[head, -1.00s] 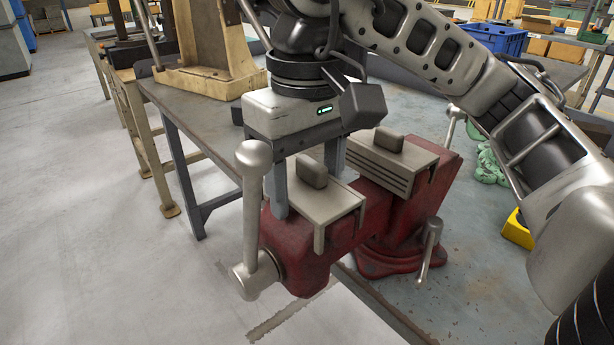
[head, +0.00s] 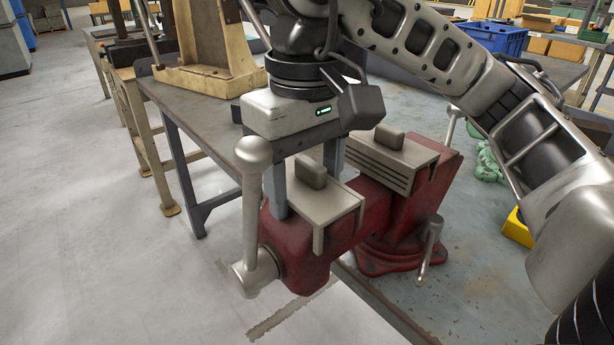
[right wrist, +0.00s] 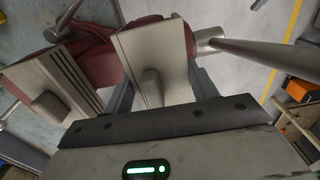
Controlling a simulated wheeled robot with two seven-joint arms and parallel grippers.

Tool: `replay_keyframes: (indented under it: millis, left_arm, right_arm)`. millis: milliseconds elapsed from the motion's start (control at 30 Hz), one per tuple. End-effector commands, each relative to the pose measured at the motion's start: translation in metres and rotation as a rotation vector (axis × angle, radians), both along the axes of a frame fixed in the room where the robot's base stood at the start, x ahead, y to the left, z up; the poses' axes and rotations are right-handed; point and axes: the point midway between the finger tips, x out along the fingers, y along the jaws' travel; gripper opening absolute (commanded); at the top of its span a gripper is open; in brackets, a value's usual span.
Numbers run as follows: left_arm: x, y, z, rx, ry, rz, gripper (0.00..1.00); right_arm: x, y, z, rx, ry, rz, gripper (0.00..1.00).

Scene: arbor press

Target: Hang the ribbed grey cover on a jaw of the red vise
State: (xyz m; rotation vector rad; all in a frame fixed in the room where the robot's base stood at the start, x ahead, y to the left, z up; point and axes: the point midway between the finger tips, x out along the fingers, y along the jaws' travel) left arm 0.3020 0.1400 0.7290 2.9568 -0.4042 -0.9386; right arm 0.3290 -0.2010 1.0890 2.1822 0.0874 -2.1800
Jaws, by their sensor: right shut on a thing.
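The red vise (head: 300,247) is mounted at the table edge. A grey cover (head: 335,205) with a raised block on top lies over its near jaw, its flanges hanging down. A second grey cover (head: 378,164), with grooves showing on its side, sits on the far jaw; the grooved cover also shows in the right wrist view (right wrist: 60,78). My right gripper (head: 308,188) is shut on the near cover, fingers at its two sides; the near cover also shows in the right wrist view (right wrist: 155,52). Whether its hidden side is ribbed I cannot tell. My left gripper is not in view.
The vise's tall handle (head: 252,215) stands close left of the gripper. A small lever (head: 430,248) hangs at the vise's right. A beige press frame (head: 207,55) stands at the back left.

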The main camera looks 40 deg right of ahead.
Motion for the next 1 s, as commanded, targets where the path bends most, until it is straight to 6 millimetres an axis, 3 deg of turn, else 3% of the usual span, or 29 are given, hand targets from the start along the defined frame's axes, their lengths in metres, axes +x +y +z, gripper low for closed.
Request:
replay_keyframes:
  millis: [367,400,500,1000]
  left_arm:
    - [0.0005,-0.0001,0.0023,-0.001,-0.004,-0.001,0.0]
    - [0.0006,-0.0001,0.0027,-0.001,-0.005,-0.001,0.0]
    - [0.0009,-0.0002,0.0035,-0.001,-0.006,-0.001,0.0]
    - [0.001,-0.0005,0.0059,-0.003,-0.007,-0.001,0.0]
  right_arm:
    - [-0.0003,0.0028,-0.0002,0.0,0.001,0.001,0.34]
    - [-0.0003,0.0028,-0.0002,0.0,0.001,0.001,0.6]
    - [-0.0003,0.0027,-0.0002,0.0,0.001,0.001,0.83]
    - [0.0,0.0025,0.0045,0.0,-0.002,0.0,0.83]
